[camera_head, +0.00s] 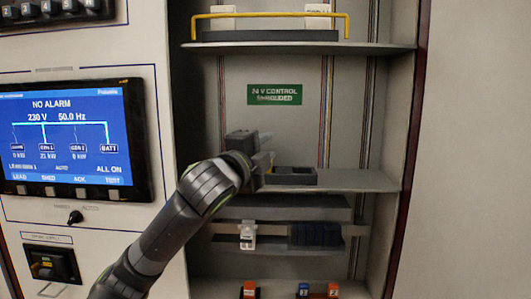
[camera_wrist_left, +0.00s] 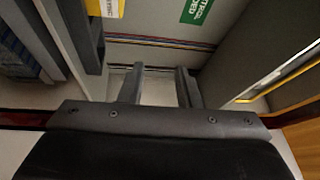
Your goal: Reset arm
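My left arm (camera_head: 165,230) comes in from the lower left and reaches into the open cabinet. Its gripper (camera_head: 262,150) is at the level of the middle shelf, just left of and above a small dark tray (camera_head: 293,175). I cannot tell from the head view whether it touches the tray or shelf. In the left wrist view the two fingers (camera_wrist_left: 160,88) stand apart with nothing between them. My right gripper shows in neither view.
The middle shelf (camera_head: 365,181) and the upper shelf with a yellow rail (camera_head: 270,14) bound the space. A white breaker (camera_head: 248,236) and a dark blue block (camera_head: 316,236) sit on the rail below. A screen (camera_head: 70,140) is left. A green sign (camera_head: 275,94) marks the back wall.

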